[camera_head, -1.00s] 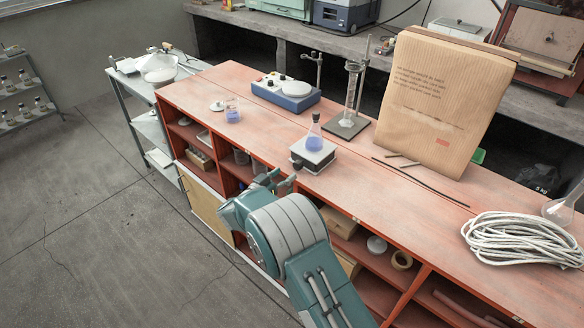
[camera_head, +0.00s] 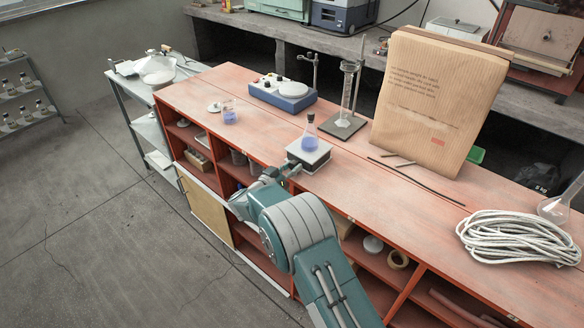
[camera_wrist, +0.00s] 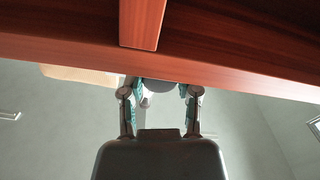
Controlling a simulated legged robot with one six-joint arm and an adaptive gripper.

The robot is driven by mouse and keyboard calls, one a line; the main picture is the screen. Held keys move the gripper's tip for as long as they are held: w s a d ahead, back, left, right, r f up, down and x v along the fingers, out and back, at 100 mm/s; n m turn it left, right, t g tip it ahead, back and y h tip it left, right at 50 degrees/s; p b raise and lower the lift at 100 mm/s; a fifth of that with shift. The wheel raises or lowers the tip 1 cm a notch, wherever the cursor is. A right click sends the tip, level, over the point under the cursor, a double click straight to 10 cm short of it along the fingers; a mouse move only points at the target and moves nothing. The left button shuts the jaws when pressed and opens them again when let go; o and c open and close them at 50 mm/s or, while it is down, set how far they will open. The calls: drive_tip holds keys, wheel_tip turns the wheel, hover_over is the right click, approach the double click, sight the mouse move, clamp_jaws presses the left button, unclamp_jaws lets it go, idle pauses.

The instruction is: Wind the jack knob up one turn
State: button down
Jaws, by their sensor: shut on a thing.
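My gripper (camera_head: 288,172) is at the jack's front left side, low by the bench edge, shut on the jack knob. The knob is hidden behind the gripper in the head view. In the wrist view my gripper (camera_wrist: 160,92) has its two fingers either side of a grey rounded shape, which I cannot make out clearly.
The red bench (camera_head: 345,185) has open shelves below.

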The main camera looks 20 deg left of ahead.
drive_tip(key=shift+m, duration=0.3)
drive_tip(key=m, duration=0.3)
drive_tip(key=shift+a+m, duration=0.1)
drive_tip(key=shift+m, duration=1.9)
drive_tip(key=shift+f, duration=0.1)
drive_tip(key=shift+c, duration=1.7)
unclamp_jaws()
drive_tip(key=shift+a, duration=0.1)
